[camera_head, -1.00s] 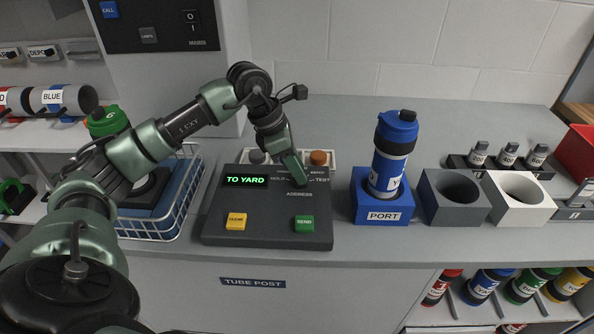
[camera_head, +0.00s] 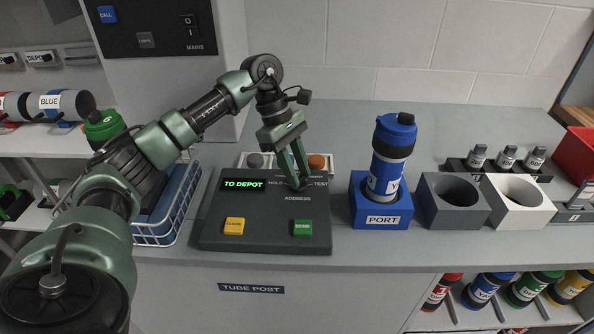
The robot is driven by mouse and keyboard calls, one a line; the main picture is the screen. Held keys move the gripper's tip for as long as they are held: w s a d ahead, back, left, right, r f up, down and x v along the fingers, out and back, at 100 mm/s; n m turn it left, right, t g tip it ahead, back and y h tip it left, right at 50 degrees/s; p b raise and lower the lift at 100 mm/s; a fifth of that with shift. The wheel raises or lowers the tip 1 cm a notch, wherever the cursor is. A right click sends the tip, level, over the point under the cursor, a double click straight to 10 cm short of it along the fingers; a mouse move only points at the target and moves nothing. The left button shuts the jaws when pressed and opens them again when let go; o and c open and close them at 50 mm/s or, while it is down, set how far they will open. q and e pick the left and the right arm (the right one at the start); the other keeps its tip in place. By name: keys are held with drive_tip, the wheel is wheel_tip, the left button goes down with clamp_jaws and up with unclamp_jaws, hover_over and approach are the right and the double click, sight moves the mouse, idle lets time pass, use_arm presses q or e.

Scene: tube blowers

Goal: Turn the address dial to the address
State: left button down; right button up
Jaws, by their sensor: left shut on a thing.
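The dark control console (camera_head: 265,240) stands on the counter. Its green display (camera_head: 243,184) reads "TO DEPOT". The word ADDRESS is printed just below my left gripper (camera_head: 299,186). That gripper points down onto the console's upper right and is shut on the address dial, which its fingers mostly hide. A yellow button (camera_head: 234,226) and a green SEND button (camera_head: 302,228) sit on the console's lower part. My right gripper is not in view.
A blue carrier (camera_head: 388,165) stands upright in the blue PORT holder (camera_head: 381,212). Grey (camera_head: 453,212) and white (camera_head: 516,212) holders beside it are empty. A wire basket (camera_head: 163,232) stands left of the console. Several small bottles (camera_head: 507,157) stand at the back right.

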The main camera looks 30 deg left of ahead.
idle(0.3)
use_arm(q)
drive_tip(key=c, duration=1.1)
unclamp_jaws()
drive_tip(key=v, duration=0.7)
drive_tip(key=shift+a+r, duration=0.25)
drive_tip(key=shift+r, duration=0.1)
